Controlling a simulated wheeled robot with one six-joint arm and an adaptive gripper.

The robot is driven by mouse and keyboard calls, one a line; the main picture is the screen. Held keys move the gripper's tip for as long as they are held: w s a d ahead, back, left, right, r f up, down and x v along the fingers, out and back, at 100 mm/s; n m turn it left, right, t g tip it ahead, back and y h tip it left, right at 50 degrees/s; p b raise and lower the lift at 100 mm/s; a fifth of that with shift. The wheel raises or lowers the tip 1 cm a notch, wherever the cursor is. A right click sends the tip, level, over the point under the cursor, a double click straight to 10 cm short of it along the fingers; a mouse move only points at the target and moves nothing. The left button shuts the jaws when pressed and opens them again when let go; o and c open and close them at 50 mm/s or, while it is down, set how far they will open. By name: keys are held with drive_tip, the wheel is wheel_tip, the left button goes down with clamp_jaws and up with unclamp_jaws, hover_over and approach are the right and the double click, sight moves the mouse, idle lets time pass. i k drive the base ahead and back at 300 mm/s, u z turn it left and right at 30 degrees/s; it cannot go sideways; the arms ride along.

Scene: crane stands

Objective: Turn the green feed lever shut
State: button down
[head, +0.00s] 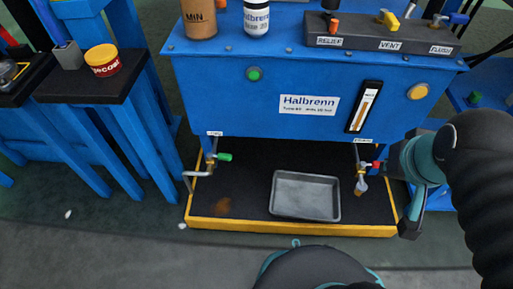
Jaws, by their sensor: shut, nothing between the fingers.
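The green feed lever (224,157) sticks out to the right, roughly level, from a valve on the pipe at the lower left of the blue tank (215,95). A small white label (215,133) hangs above it, too small to read surely. The bent grey outlet pipe (196,174) runs left and down from the valve. My gripper (410,228) is at the right, beside the stand's right front corner, well apart from the green lever. It is seen from behind and above, shut and empty; its fingertips are small and partly hidden.
A red-handled valve (372,165) hangs at the tank's lower right, close to my arm. A grey tray (306,196) lies on the black, yellow-edged base (290,229). A bottle (257,18) and a brown jar (199,18) stand on top. Blue stands with a black top (95,85) are left.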

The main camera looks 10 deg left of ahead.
sight(223, 156)
drive_tip(key=z, duration=0.55)
drive_tip(key=k, duration=0.7)
drive_tip(key=u, duration=1.5)
